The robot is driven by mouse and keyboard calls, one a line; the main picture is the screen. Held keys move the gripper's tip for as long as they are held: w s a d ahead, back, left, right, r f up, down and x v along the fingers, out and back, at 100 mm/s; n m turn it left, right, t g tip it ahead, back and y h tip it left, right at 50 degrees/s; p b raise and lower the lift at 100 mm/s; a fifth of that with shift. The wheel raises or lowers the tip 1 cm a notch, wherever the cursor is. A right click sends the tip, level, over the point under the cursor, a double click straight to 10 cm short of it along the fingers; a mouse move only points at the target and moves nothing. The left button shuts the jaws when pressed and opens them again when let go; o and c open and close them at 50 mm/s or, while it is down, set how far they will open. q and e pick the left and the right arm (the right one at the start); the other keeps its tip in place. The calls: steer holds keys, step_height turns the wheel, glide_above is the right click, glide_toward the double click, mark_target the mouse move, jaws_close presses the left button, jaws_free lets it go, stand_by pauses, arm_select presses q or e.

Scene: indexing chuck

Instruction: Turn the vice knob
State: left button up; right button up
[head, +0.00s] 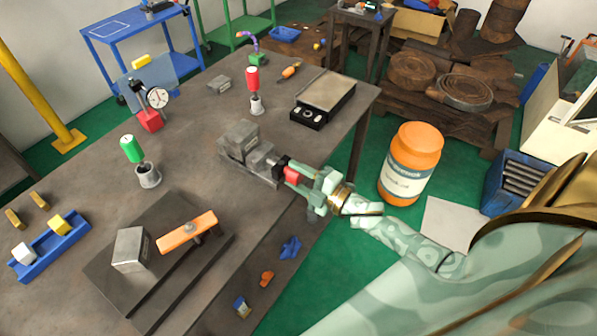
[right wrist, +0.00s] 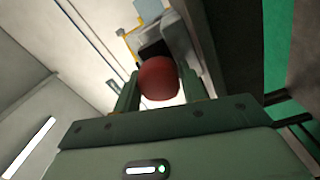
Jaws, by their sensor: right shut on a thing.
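The grey metal vice (head: 247,152) sits on the workbench near its right edge. Its red knob (head: 291,173) sticks out to the right on a dark collar. My right gripper (head: 294,174) is shut on the knob, with its arm coming in from the right. In the right wrist view the round red knob (right wrist: 158,78) sits between the two green fingers, and the grey vice body (right wrist: 180,40) shows behind it. The knob's far side is hidden. My left gripper is not in view.
On the workbench (head: 80,210) stand an orange-handled fixture (head: 187,232), a blue tray (head: 48,245), a dial gauge (head: 155,100), a scale (head: 325,95) and red and green tools. An orange barrel (head: 411,162) stands on the floor right of the bench. Free floor lies between them.

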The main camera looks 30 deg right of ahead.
steer(key=m+p, duration=0.3)
steer(key=m, duration=0.2)
steer(key=shift+r+m, duration=0.15)
steer(key=shift+m, duration=0.25)
steer(key=m+p, duration=0.2)
steer(key=m, duration=0.2)
steer(key=shift+d+h, duration=0.1)
steer(key=shift+h, duration=0.2)
steer(key=m+p, duration=0.1)
steer(key=m, duration=0.4)
steer(key=m+p, duration=0.1)
steer(key=m, duration=0.3)
steer(key=shift+m, duration=0.3)
steer(key=m, duration=0.4)
steer(key=shift+g+p, duration=0.3)
steer(key=shift+p, duration=0.1)
steer(key=m, duration=0.4)
steer(key=shift+f+m, duration=0.2)
steer(key=shift+m, duration=0.2)
steer(key=m+b, duration=0.1)
steer(key=m, duration=0.3)
steer(key=m+y+b, duration=0.1)
steer(key=m, duration=0.4)
